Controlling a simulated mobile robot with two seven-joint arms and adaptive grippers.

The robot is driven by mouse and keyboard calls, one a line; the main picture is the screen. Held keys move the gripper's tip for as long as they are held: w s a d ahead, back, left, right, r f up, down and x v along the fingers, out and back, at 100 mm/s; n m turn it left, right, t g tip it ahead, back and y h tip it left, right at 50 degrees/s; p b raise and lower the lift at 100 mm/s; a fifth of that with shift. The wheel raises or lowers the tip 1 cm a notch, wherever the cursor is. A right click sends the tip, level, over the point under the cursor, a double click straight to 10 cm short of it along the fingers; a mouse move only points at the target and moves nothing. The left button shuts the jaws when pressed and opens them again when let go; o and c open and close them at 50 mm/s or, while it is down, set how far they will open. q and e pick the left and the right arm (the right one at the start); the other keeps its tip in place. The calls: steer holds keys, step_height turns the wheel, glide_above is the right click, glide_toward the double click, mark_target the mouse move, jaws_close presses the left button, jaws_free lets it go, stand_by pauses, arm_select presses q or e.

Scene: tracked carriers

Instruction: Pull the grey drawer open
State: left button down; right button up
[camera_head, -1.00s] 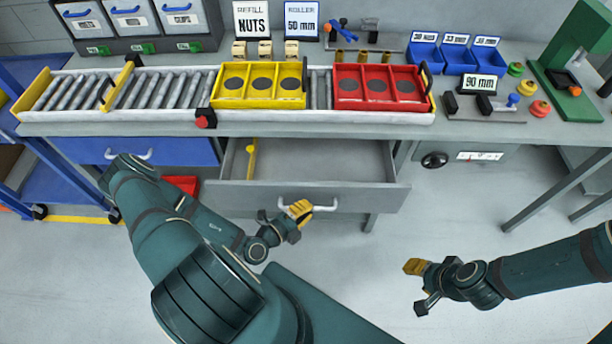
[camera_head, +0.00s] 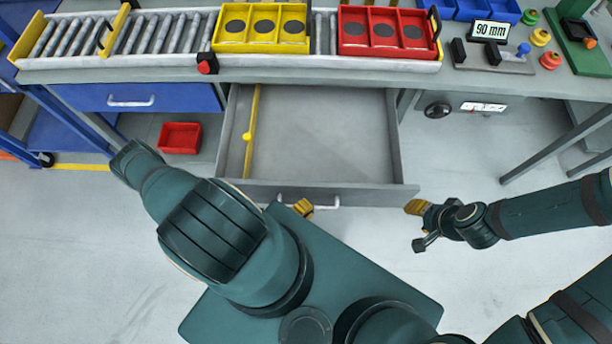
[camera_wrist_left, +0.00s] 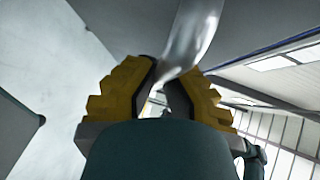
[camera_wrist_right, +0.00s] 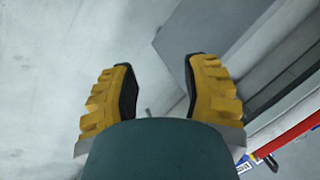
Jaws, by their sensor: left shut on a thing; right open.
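The grey drawer (camera_head: 350,190) hangs open under the workbench. Its interior shows, with a yellow divider (camera_head: 250,135) near its left side and bare floor to the right of it. A pale bar handle (camera_head: 326,203) runs along the drawer's front; it also shows as a shiny curved bar in the left wrist view (camera_wrist_left: 190,40). My left gripper (camera_wrist_left: 162,88) is shut on this handle, and in the head view my own arm hides most of it. My right gripper (camera_head: 413,226) is open and empty, to the right of the drawer front; its spread fingers show in the right wrist view (camera_wrist_right: 158,90).
A blue drawer (camera_head: 135,97) is closed at the left. A red bin (camera_head: 179,138) sits below it. Floor right of the drawer is clear up to the table legs.

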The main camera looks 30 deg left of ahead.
arm_select(q)
steer(key=shift+f, duration=0.1)
steer(key=c, duration=1)
jaws_free()
steer(key=v, duration=1.2)
steer(key=shift+s, duration=0.1)
